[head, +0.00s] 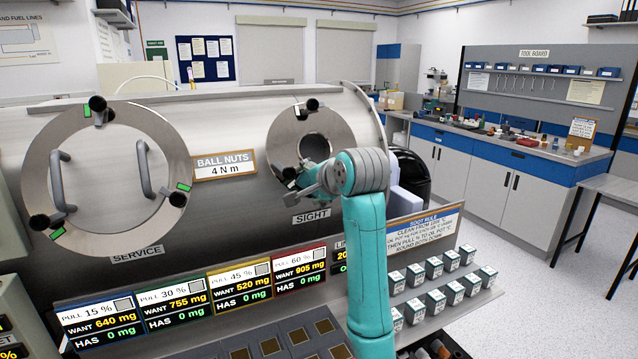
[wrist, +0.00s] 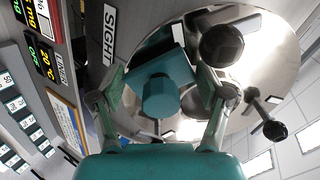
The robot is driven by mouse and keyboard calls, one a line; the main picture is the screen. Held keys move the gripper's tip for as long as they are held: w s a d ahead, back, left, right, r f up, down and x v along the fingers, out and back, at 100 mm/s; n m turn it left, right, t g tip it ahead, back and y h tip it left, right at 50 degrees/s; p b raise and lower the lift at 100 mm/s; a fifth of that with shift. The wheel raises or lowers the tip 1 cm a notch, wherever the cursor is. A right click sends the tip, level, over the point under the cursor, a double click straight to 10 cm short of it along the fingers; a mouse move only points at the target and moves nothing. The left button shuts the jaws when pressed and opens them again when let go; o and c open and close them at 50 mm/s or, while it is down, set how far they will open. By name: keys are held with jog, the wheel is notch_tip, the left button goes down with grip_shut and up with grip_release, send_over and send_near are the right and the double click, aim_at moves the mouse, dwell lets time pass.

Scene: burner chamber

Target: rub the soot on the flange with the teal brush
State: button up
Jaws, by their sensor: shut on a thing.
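The round steel SIGHT flange (head: 283,150) is on the chamber front in the head view, with black ball nuts and a dark centre opening. It also fills the upper right of the wrist view (wrist: 270,75). My gripper (head: 305,183) is in front of its lower part. In the wrist view my gripper (wrist: 165,80) is shut on the teal brush (wrist: 160,97), one finger on each side. The brush lies over the flange; I cannot tell whether it touches. The brush's working end is hidden, and I cannot make out soot.
A black ball nut (wrist: 221,45) is close beside the right finger. The larger SERVICE flange (head: 40,165) with two handles is at the left. Small boxes (head: 435,268) stand on a ledge at lower right. Open floor (head: 540,270) lies right of the chamber.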

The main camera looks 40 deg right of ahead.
dwell(0.3)
jog(key=v, duration=0.6)
dwell(0.4)
jog(key=shift+r, duration=0.15)
jog(key=v, duration=0.3)
dwell(0.3)
jog(key=shift+d, duration=0.1)
dwell(0.4)
